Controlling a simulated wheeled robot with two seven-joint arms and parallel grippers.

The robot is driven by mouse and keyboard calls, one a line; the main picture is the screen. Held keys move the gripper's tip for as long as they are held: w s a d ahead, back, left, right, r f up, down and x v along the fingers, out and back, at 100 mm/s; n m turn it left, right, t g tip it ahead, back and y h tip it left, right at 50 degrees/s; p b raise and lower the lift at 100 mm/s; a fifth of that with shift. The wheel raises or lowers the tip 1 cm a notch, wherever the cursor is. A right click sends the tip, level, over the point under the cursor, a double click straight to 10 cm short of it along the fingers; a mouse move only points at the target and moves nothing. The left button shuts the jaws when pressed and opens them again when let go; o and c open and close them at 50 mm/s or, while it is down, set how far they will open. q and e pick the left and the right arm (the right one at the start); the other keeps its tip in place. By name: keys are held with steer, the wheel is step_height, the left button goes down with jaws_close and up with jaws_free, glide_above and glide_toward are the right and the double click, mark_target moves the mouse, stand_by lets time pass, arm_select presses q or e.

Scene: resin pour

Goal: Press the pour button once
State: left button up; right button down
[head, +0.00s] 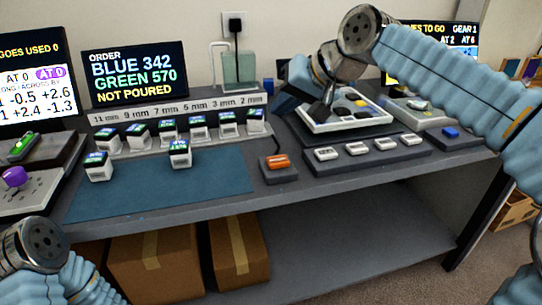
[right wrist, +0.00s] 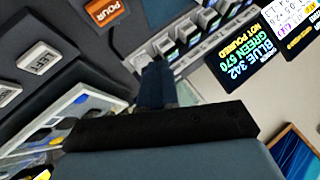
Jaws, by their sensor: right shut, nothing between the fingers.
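The orange pour button (head: 278,162) sits on a small dark base at the front of the bench, right of the blue mat. In the right wrist view the orange button (right wrist: 106,10), lettered POUR, is at the top edge, partly cut off. My right gripper (head: 283,100) is above the back of the bench, behind the button and apart from it. In the right wrist view its blue fingers (right wrist: 156,84) are together and empty. The order screen (head: 135,73) reads BLUE 342, GREEN 570, NOT POURED. Only part of my left arm shows at the lower left; its gripper is out of view.
Several white buttons (head: 357,149) stand in a row right of the pour button. A white tray (head: 318,127) lies behind them, under my right arm. The blue mat (head: 150,194) is mostly clear.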

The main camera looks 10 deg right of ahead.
steer(key=b, duration=0.6)
glide_above(282, 161)
step_height(282, 161, down, 8)
steer(key=shift+r, duration=0.2)
steer(key=shift+f+b, duration=0.65)
stand_by(1.2)
steer(key=shift+f, duration=0.4)
